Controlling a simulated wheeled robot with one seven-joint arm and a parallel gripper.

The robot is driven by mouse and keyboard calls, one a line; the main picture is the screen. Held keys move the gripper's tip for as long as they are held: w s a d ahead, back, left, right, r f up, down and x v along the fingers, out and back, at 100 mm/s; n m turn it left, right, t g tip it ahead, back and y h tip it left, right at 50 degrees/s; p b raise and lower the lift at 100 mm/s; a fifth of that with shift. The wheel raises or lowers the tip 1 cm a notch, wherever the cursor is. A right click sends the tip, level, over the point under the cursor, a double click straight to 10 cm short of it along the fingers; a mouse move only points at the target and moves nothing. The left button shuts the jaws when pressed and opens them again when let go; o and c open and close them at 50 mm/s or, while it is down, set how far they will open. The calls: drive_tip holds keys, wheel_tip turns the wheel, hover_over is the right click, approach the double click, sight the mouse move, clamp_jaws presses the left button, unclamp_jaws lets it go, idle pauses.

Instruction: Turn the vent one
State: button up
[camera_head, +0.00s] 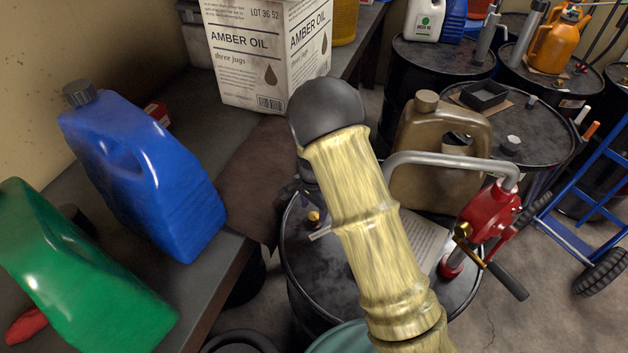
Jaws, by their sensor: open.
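A black drum (306,267) stands in the middle, below my arm. A small brass fitting (313,217) with a short grey bar beside it sits on the left of its lid; I take it to be the vent, but it is too small to tell its turn. My gripper (303,197) shows only in part, dark, just above and left of the brass fitting. It is open. My pale sleeved arm hides much of it and the middle of the lid. I cannot tell whether a finger touches the fitting.
A red pump (487,218) with a bent grey spout, a brown jug (440,185) and a paper sheet (430,243) crowd the right of the lid. A bench with blue (150,170) and green (70,275) jugs and an oil carton (262,55) stands left. A blue hand truck (575,240) stands right.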

sight(314, 215)
wheel_tip(314, 215, up, 15)
drive_tip(key=b, duration=0.1)
drive_tip(key=shift+b, duration=0.35)
idle(0.3)
